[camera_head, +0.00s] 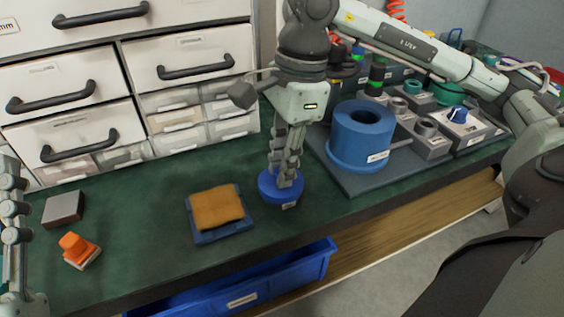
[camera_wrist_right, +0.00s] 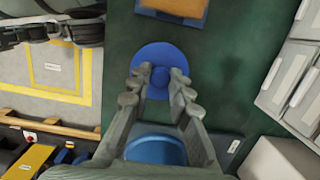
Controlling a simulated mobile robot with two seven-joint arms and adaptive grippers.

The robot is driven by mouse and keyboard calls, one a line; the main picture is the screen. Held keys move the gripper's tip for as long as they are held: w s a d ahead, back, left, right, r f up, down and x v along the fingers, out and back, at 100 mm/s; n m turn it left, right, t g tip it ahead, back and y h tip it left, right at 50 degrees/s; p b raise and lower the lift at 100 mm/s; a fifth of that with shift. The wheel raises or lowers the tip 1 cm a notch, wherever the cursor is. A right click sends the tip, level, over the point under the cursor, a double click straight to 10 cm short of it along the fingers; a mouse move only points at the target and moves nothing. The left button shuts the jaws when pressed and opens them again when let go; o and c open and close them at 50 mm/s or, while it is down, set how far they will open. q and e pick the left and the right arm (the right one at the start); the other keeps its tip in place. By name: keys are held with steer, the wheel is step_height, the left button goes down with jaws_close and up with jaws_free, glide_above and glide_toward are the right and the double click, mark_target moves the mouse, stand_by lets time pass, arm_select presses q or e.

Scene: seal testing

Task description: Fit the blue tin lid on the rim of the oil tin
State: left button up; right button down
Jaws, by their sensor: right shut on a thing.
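The blue tin lid (camera_head: 268,190) is a round disc with a knob, low over or on the green bench near its front edge; I cannot tell whether it touches the bench. My right gripper (camera_head: 285,180) points down from above and is shut on the lid's knob. In the right wrist view, the lid (camera_wrist_right: 150,57) lies level between the fingertips (camera_wrist_right: 159,78). A wide blue cylinder with a round opening, apparently the oil tin (camera_head: 345,150), stands to the right on a grey mat. My left gripper (camera_head: 14,235) shows only partly at the left edge; its fingertips are unclear.
A blue tray with an orange-brown pad (camera_head: 217,207) lies left of the lid. An orange-knobbed block (camera_head: 75,246) and a grey block (camera_head: 63,209) lie further left. Drawers (camera_head: 190,52) stand behind. Several fittings (camera_head: 432,138) crowd the grey mat (camera_head: 356,186). A blue bin (camera_head: 285,278) sits below the front edge.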

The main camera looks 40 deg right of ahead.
steer(key=shift+f+b, duration=0.45)
steer(key=shift+f, duration=0.1)
steer(key=c, duration=1.3)
jaws_free()
step_height(320, 180, up, 7)
steer(key=p, duration=0.5)
steer(key=shift+r, duration=0.15)
